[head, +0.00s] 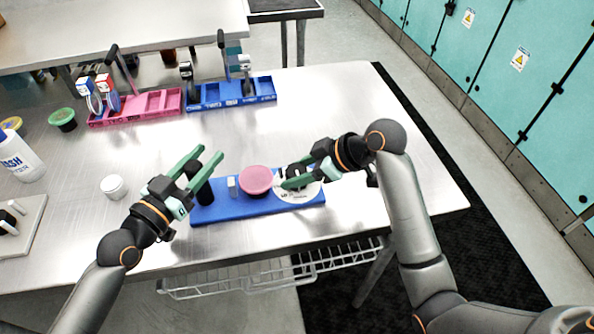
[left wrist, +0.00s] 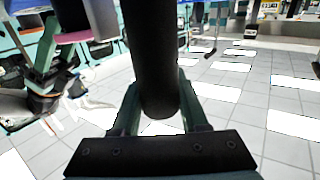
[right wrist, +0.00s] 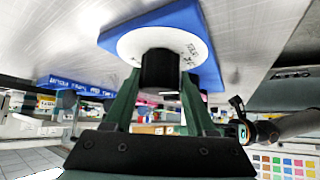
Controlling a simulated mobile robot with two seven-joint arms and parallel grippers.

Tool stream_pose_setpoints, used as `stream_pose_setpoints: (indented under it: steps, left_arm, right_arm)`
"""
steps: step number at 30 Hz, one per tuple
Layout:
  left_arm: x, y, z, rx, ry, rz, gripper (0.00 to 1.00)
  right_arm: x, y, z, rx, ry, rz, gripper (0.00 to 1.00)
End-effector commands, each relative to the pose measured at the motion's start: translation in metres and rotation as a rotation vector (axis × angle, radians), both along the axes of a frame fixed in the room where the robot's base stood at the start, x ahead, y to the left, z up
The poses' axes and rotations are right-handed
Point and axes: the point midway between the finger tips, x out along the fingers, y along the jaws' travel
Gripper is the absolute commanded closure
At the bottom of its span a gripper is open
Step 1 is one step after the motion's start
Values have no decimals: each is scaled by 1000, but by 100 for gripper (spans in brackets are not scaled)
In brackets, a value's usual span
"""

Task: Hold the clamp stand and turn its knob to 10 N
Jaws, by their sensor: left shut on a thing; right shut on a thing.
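The clamp stand has a blue base (head: 240,209) lying on the metal table. A black upright post (head: 204,192) stands at its left end, and a pink round disc (head: 257,180) sits near its middle. A white dial (head: 299,196) lies at its right end, its marks too small to read. My left gripper (head: 210,154) is shut on the black post, which runs between its fingers in the left wrist view (left wrist: 152,60). My right gripper (head: 291,178) is shut on the black knob (right wrist: 160,68) over the dial. The knob's setting cannot be read.
A pink tray (head: 137,116) and a blue tray (head: 230,103) with upright tools stand at the back. A white jar (head: 113,187), a white bottle (head: 20,158) and a green-lidded jar (head: 62,119) are at the left. The table is clear on the right.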

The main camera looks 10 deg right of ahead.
Motion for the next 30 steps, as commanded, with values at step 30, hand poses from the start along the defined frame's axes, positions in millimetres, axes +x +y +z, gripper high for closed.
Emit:
stream_pose_setpoints:
  steps: [30]
  left_arm:
    - [0,0,0,1,1,0,100]
  right_arm:
    - [-1,1,-1,0,2,-602,100]
